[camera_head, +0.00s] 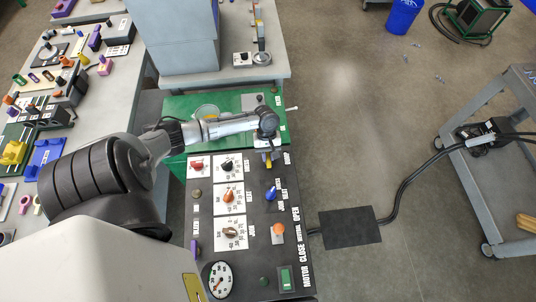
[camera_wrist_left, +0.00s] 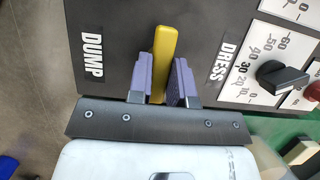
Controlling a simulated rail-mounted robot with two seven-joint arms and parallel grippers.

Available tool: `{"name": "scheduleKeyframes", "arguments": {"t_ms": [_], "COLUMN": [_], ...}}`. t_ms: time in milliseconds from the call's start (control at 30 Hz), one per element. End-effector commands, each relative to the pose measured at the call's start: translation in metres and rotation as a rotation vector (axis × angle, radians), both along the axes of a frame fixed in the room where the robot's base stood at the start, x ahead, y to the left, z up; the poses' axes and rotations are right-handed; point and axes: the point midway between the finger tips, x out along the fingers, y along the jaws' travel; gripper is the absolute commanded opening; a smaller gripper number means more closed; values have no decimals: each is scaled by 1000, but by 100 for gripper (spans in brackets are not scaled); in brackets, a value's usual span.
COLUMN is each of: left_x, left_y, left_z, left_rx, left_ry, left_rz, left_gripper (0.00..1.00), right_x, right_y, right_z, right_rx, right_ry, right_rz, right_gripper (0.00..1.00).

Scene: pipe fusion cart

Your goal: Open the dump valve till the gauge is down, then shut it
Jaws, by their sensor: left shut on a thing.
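The dump valve has a yellow lever handle (camera_wrist_left: 163,58), beside the printed word DUMP in the left wrist view. In the head view the yellow handle (camera_head: 268,161) shows at the top edge of the black panel. My left gripper (camera_wrist_left: 162,80) is shut on this handle, with one purple finger pad on each side. In the head view my left gripper (camera_head: 267,149) reaches the handle from above. The round white gauge (camera_head: 217,280) is at the panel's lower left; its needle is too small to read. My right gripper is not in view.
The black panel (camera_head: 257,213) holds several knobs, including a blue lever (camera_head: 271,191) and an orange knob (camera_head: 278,231) near the dump handle. A green cabinet (camera_head: 180,108) stands behind. A cluttered grey table is left; floor at right is mostly clear, crossed by a black cable.

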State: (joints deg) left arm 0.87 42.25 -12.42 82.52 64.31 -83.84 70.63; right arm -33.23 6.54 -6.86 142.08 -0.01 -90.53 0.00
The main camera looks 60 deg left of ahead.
Motion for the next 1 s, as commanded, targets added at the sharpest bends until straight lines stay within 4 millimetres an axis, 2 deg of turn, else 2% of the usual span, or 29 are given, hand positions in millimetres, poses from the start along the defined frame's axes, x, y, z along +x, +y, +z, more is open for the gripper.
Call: {"name": "scheduleKeyframes", "arguments": {"t_ms": [267, 467, 1000], "left_x": [0, 1, 3], "left_y": [0, 0, -3], "left_z": [1, 4, 4], "left_rx": [0, 0, -1], "left_ry": [0, 2, 3], "left_rz": [-12, -90, -573], "left_gripper": [0, 0, 0], "right_x": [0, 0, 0], "right_y": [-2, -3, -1], "right_z": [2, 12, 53], "right_rx": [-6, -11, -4], "right_ry": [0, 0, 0], "right_rz": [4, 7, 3], "right_gripper": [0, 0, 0]}}
